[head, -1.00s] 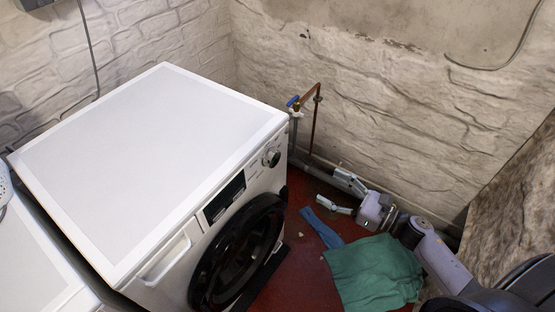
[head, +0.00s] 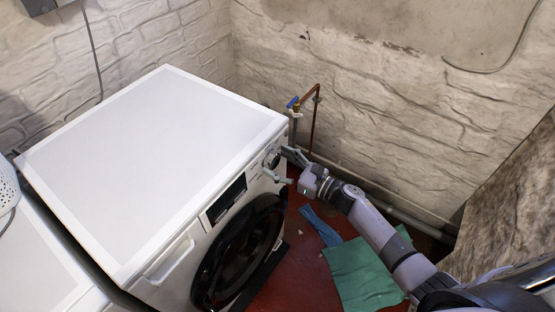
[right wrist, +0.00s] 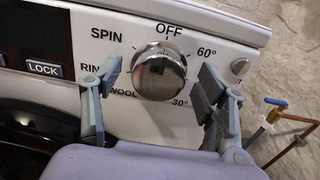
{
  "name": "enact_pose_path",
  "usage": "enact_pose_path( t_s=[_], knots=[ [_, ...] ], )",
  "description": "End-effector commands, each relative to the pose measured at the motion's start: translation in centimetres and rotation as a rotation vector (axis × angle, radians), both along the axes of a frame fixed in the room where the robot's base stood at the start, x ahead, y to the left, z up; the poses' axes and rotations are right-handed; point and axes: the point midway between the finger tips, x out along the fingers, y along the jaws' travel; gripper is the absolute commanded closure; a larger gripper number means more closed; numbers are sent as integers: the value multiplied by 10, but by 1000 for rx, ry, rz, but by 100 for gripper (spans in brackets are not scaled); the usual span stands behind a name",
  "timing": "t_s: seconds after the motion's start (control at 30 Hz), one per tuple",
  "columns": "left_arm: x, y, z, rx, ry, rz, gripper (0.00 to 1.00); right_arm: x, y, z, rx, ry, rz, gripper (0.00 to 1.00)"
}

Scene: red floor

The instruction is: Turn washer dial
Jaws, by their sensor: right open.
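The white washer (head: 160,150) stands at the left and centre of the head view. Its round chrome dial (right wrist: 159,71) is on the front panel, with OFF, 60°, 30°, SPIN and WOOL printed around it. In the head view the dial (head: 271,159) is partly covered by my fingers. My right gripper (right wrist: 158,85) is open, with one finger at each side of the dial and visible gaps to it. In the head view my right gripper (head: 281,165) is at the washer's front right corner. My left gripper is not in view.
A black washer door (head: 238,252) is below the panel. Copper pipe with a blue valve (head: 293,102) stands by the stone wall behind the gripper. Green cloth (head: 365,272) and blue cloth (head: 320,226) lie on the red floor. A rough brown slab (head: 510,200) rises at right.

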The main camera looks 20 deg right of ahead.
Motion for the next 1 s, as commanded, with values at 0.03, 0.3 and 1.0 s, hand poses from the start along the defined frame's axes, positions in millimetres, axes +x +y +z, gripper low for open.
enact_pose_path(
  t_s=[0.03,0.3,1.0],
  knots=[
    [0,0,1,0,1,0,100,3,2,1,0,0,0,33],
    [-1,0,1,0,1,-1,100,5,4,0,1,1,0,33],
    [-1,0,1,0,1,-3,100,5,4,0,1,1,0,75]
  ],
)
